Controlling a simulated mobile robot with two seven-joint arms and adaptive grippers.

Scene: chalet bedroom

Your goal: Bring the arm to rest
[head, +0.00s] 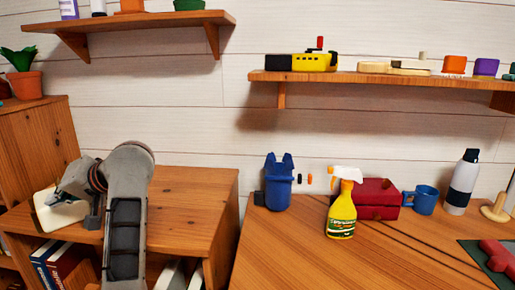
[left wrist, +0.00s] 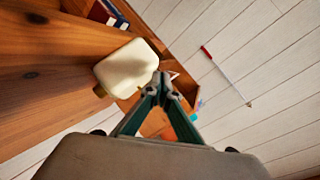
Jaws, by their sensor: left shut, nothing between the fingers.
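My left arm reaches in at the lower left of the head view, bent over the top of a low wooden cabinet (head: 195,185). My left gripper (head: 93,220) is partly hidden by its own wrist there. In the left wrist view the fingers of the left gripper (left wrist: 162,80) meet at their tips, shut and empty. A cream rounded object (head: 60,215) sits on the cabinet beside the gripper; it also shows in the left wrist view (left wrist: 127,67), just left of the fingertips. My right gripper is not in view.
Books (head: 62,262) stand in the cabinet below the arm. On the desk (head: 290,255) to the right are a blue container (head: 278,184), a yellow spray bottle (head: 342,212), a red box (head: 380,198), a blue mug (head: 425,200) and a flask (head: 461,183). Wall shelves (head: 385,80) hang above.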

